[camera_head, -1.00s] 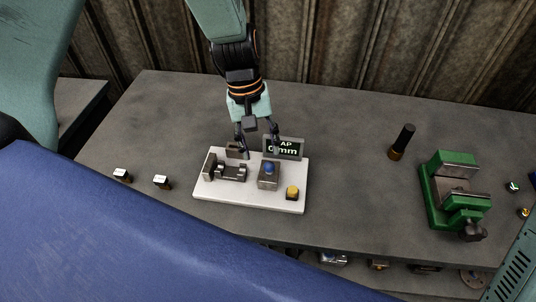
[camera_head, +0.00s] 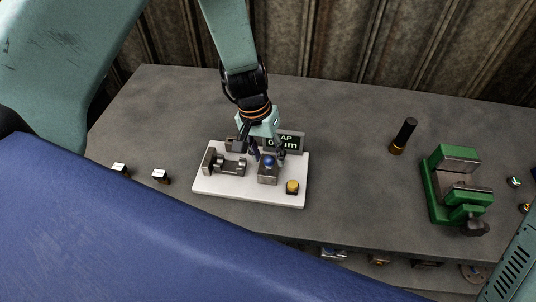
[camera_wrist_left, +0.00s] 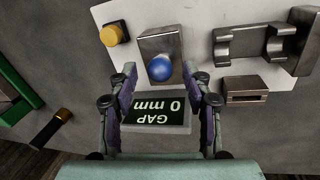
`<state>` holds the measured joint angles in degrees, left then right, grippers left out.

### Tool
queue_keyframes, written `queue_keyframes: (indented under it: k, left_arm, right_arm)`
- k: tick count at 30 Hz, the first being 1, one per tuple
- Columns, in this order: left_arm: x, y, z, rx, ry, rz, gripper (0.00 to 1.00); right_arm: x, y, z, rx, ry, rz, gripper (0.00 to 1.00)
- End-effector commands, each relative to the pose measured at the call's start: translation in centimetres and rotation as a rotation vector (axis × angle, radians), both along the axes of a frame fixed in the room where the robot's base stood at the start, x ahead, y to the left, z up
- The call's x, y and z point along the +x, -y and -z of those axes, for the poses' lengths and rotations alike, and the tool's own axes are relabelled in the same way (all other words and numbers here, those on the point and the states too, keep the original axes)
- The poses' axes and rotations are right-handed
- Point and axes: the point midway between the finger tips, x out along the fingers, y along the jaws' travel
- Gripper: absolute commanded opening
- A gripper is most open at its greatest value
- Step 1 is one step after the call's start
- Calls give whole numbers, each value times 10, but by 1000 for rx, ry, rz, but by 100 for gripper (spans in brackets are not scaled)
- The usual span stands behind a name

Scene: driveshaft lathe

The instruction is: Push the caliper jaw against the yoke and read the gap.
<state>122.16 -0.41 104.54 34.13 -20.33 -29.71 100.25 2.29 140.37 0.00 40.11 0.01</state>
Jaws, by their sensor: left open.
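My left gripper (camera_head: 268,152) is open and comes down over the white gauge plate (camera_head: 220,188) from behind. In the left wrist view its fingers (camera_wrist_left: 158,82) stand apart on either side of a blue knob (camera_wrist_left: 159,68), without visible contact. The knob tops a grey caliper jaw block (camera_wrist_left: 160,42). The metal yoke (camera_head: 232,167) sits left of the block on the plate, with a space between them. A small display (camera_wrist_left: 155,117) reads "GAP 0 mm". In the head view the gripper partly covers the display. My right gripper is not in view.
A yellow button (camera_head: 292,186) sits at the plate's front right corner. Two small blocks (camera_head: 160,176) lie to the left.

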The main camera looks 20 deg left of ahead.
Motion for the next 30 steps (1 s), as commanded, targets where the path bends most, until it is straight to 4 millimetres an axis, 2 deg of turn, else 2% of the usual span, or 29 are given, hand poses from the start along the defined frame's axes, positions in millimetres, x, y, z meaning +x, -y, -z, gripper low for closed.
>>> queue_keyframes:
  k: [3, 11, 25, 30]
  left_arm:
    - [0, 1, 6, 0, -1, 0, 50]
    - [0, 1, 7, 0, 0, 0, 50]
    - [0, 1, 6, 0, -1, -1, 11]
    - [0, 1, 6, -1, -1, -1, 10]
  right_arm:
    - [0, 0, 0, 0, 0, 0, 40]
    - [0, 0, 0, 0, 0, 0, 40]
    - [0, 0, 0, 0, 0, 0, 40]
    - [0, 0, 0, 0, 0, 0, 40]
